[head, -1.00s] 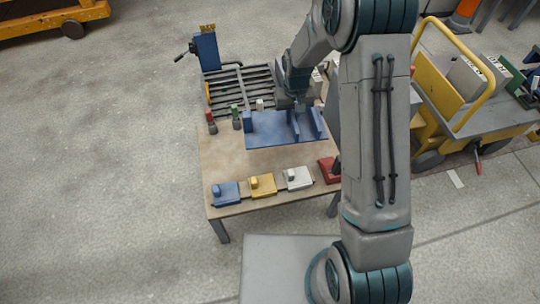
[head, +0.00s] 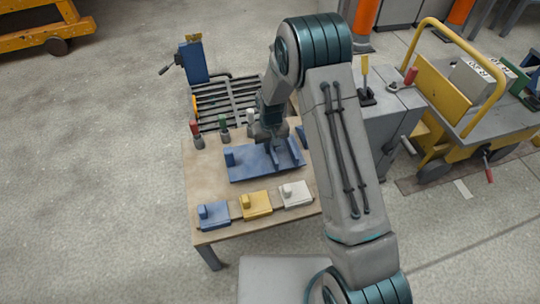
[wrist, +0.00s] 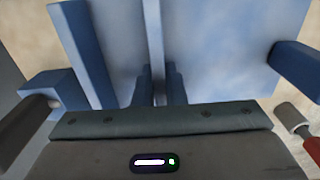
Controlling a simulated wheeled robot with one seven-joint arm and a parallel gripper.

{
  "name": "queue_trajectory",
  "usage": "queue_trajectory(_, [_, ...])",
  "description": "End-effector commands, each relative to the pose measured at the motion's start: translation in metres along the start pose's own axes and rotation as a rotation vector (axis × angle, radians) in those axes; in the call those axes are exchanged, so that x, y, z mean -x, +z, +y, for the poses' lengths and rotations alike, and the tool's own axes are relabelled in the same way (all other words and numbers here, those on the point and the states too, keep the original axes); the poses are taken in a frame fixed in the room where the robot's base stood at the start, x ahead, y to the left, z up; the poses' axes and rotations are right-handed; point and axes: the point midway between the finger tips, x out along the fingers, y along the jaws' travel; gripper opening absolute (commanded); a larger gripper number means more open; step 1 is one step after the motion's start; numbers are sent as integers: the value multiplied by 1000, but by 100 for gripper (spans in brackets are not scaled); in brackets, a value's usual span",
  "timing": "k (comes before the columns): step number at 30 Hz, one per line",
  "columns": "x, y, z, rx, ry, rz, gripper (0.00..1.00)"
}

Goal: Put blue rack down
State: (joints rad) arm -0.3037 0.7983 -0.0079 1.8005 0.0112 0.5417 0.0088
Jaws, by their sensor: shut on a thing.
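The blue rack (head: 245,172) is a flat blue plate with raised upright pieces. It is over the middle of the wooden table (head: 205,175), roughly level. My gripper (head: 268,143) is above the rack and shut on one of its uprights. In the wrist view, the fingers (wrist: 155,92) close on a thin upright, with the rack's plate (wrist: 215,40) spread beyond. I cannot tell whether the plate's underside touches the table.
Blue (head: 214,217), yellow (head: 256,206) and white (head: 295,195) blocks line the table's front. Red-topped (head: 197,135) and green-topped (head: 223,128) posts stand at the back left. A grey cabinet (head: 375,120) and yellow cart (head: 440,85) stand to the right.

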Motion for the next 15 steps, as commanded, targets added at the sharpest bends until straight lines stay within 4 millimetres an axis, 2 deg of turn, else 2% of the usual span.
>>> queue_trajectory(6, [-32,0,0,0,0,-1,0])
queue_trajectory(15, [-33,0,0,0,0,1,0])
